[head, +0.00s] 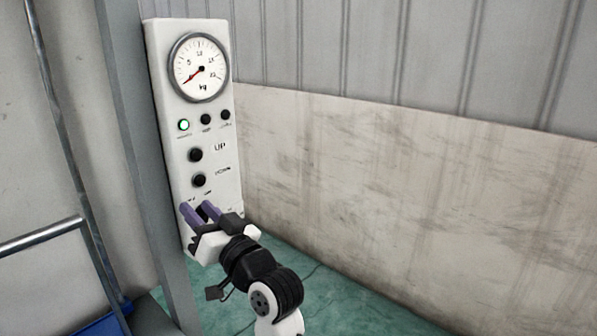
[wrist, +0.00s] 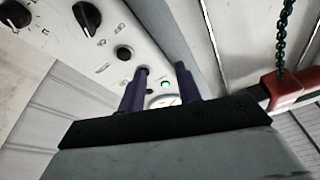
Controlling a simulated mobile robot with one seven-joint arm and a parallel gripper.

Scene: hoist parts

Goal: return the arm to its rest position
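My gripper (head: 195,208) is in front of the lower part of a white control panel (head: 163,130). Its two purple fingers point towards the panel and hide part of its lower face. In the wrist view my gripper (wrist: 161,69) has its fingers apart with nothing held between them. I cannot tell whether a fingertip touches the panel. The panel carries a round kg gauge (head: 200,68) with a red needle, a lit green lamp (head: 183,125) and black buttons, one marked UP (head: 195,155). The green lamp also shows between the fingers in the wrist view (wrist: 165,85).
A grey post (head: 141,150) stands left of the panel, with a metal rail (head: 40,237) further left. A stained wall (head: 400,190) runs along the right above green floor (head: 345,305). In the wrist view a red block (wrist: 285,90) hangs on a chain (wrist: 283,35) at right.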

